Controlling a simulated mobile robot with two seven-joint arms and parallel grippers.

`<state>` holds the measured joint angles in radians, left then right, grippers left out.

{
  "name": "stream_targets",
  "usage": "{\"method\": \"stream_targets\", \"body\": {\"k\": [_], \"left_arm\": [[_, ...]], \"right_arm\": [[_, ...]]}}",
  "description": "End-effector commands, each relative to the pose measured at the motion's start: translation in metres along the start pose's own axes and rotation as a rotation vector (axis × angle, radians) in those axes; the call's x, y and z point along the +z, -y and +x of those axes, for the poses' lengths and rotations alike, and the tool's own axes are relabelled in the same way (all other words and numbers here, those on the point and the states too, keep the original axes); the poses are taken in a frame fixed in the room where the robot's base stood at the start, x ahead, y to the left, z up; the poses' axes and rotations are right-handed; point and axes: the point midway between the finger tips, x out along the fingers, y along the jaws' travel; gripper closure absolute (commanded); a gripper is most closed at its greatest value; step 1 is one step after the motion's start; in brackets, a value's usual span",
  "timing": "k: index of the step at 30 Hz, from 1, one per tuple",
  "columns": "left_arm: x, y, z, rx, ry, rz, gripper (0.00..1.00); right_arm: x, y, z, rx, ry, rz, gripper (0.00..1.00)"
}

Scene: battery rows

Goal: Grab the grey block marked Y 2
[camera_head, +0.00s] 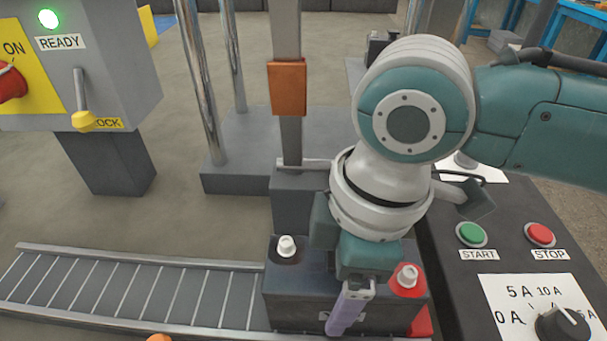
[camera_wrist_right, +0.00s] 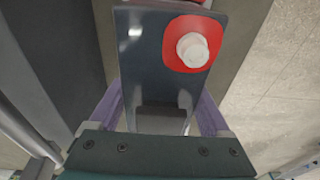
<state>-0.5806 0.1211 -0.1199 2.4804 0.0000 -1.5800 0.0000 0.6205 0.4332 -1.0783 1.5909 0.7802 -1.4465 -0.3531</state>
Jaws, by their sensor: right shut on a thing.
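A dark grey battery block (camera_head: 290,300) stands at the right end of the roller conveyor. It has a white terminal on a black patch at its left and a white terminal on a red patch at its right. A label on its front is partly covered by a finger, and I cannot read it. My right gripper (camera_head: 348,305) reaches down over the block from above, with a purple finger against its front. In the right wrist view, its two purple fingers (camera_wrist_right: 160,110) are shut on opposite sides of the grey block (camera_wrist_right: 150,70). My left gripper is not in view.
The roller conveyor (camera_head: 130,290) runs left from the block. A control panel (camera_head: 450,290) with green START and red STOP buttons stands close at the right. A grey post with an orange part (camera_head: 288,88) rises behind. A READY box (camera_head: 120,60) stands at upper left.

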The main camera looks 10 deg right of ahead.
Motion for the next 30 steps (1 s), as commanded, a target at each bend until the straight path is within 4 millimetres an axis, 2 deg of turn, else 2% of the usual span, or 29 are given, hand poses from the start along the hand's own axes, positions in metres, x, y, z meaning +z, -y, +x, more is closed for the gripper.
{"method": "stream_targets", "body": {"k": [2, 10, 23, 30], "left_arm": [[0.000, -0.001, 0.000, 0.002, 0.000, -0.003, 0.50], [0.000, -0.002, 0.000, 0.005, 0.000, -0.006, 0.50], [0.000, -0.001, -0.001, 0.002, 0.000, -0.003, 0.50], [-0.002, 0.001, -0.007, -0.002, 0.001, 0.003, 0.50]], "right_arm": [[0.000, 0.000, 0.000, 0.001, 0.000, 0.000, 0.70], [0.000, 0.000, 0.000, 0.001, 0.000, 0.000, 1.00], [-0.002, -0.001, -0.003, 0.004, -0.005, 0.000, 1.00], [-0.004, -0.002, -0.019, 0.005, -0.007, 0.000, 1.00]]}}
